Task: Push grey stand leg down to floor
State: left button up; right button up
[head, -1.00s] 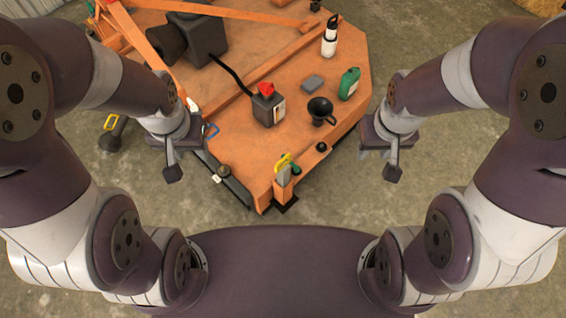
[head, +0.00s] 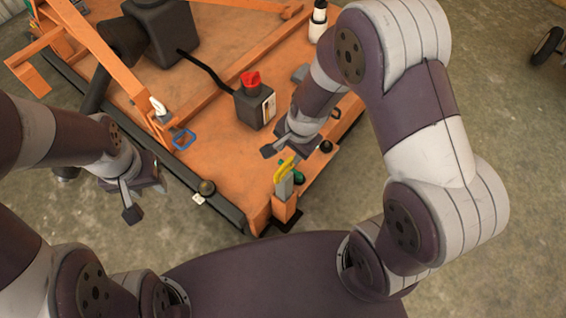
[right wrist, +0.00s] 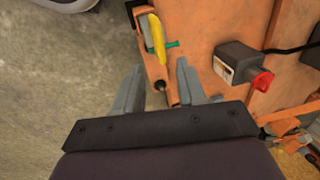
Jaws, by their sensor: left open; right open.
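The grey stand leg (head: 285,186) stands in an orange socket (head: 285,207) at the near corner of the orange deck. A yellow handle (head: 285,168) and a green pin (head: 299,177) are at its top. In the right wrist view the grey leg (right wrist: 144,28) shows beside the yellow handle (right wrist: 156,40), beyond the fingertips. My right gripper (head: 279,147) is open and empty just behind the leg's top, apart from the handle. Its two spread fingers (right wrist: 160,78) show in the right wrist view. My left gripper (head: 142,192) is open and empty, left of the deck's dark edge.
The orange deck (head: 215,135) carries a dark box with a red cap (head: 253,100), a black knob (head: 326,146) and a white bottle (head: 318,22). A blue ring (head: 183,139) is at the left edge. Bare concrete floor (head: 370,190) lies right of the deck.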

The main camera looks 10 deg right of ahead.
aim_at(285, 165)
jog(key=f+b, duration=0.1)
jog(key=f, duration=0.1)
jog(key=w+f+b, duration=0.1)
jog(key=f, duration=0.2)
jog(key=a+f+b, duration=0.1)
jog(key=f, duration=0.1)
jog(key=shift+w+f, duration=0.15)
jog(key=shift+f, duration=0.25)
grip_shut()
